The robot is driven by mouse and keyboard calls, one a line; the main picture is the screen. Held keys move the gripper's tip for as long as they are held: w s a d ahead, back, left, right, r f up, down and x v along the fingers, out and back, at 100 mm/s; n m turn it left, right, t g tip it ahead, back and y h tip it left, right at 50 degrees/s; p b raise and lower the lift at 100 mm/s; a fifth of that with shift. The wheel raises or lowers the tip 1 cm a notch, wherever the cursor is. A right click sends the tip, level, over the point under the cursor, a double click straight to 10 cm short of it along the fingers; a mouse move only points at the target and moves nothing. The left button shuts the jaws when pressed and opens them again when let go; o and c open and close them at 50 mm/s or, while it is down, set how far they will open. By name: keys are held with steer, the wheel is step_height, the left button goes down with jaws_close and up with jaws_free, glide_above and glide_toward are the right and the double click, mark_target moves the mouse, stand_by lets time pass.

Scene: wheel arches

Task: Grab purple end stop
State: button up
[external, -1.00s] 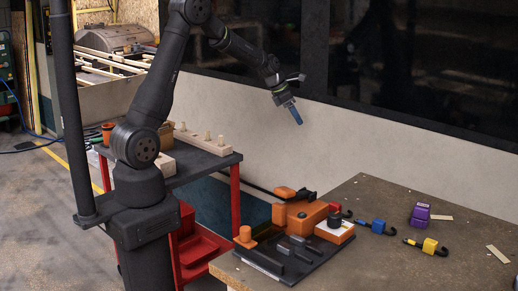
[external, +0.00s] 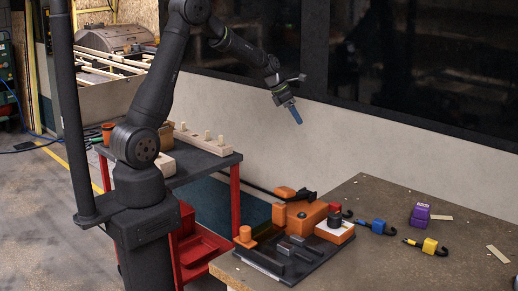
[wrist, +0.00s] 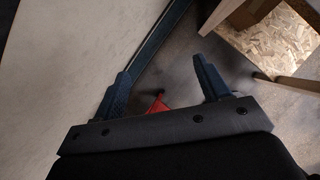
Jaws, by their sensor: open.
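The purple end stop (external: 420,214) sits on the brown workbench at the right in the external view. It is a small purple block. My gripper (external: 296,115) is raised in the air, up and to the left of the end stop and well apart from it. In the wrist view my gripper (wrist: 163,85) shows two blue fingers spread apart with nothing between them. The end stop does not show in the wrist view.
The workbench (external: 390,262) carries an orange fixture (external: 300,214) on a dark plate, a blue block with a hook (external: 378,227), a yellow one (external: 430,246) and small wooden strips (external: 498,254). A red-framed cart (external: 236,190) stands beside my base. The bench's front is clear.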

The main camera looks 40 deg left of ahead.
step_height(320, 180, up, 3)
steer(key=n+g, duration=0.3)
steer(key=n, duration=2.5)
glide_above(420, 204)
steer(key=s+a, duration=0.2)
steer(key=a, duration=0.4)
steer(key=shift+h, duration=0.3)
steer(key=x, duration=1.1)
steer(key=shift+s+d+f, duration=0.15)
steer(key=shift+d+f, duration=0.05)
steer(key=shift+d, duration=0.25)
steer(key=shift+x, duration=2.55)
